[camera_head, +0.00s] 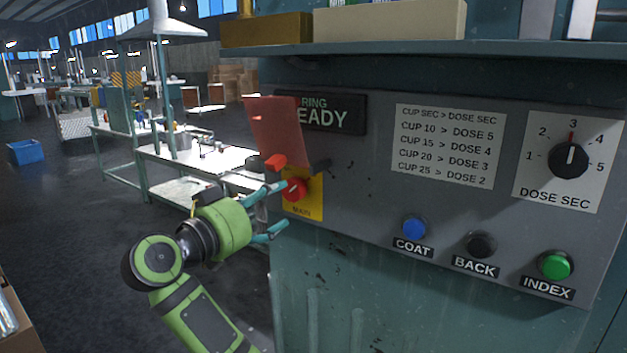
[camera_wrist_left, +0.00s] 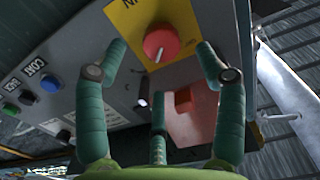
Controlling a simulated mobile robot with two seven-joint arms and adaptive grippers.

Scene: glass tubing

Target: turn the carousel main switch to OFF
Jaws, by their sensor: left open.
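No OFF lettering is readable. My right gripper is not in view.
The panel (camera_head: 375,190) also holds a blue COAT button (camera_head: 413,228), a black BACK button (camera_head: 481,244), a green INDEX button (camera_head: 555,265) and a DOSE SEC dial (camera_head: 569,160). A shelf (camera_head: 420,48) overhangs the panel. White workbenches (camera_head: 190,157) stand behind on the left.

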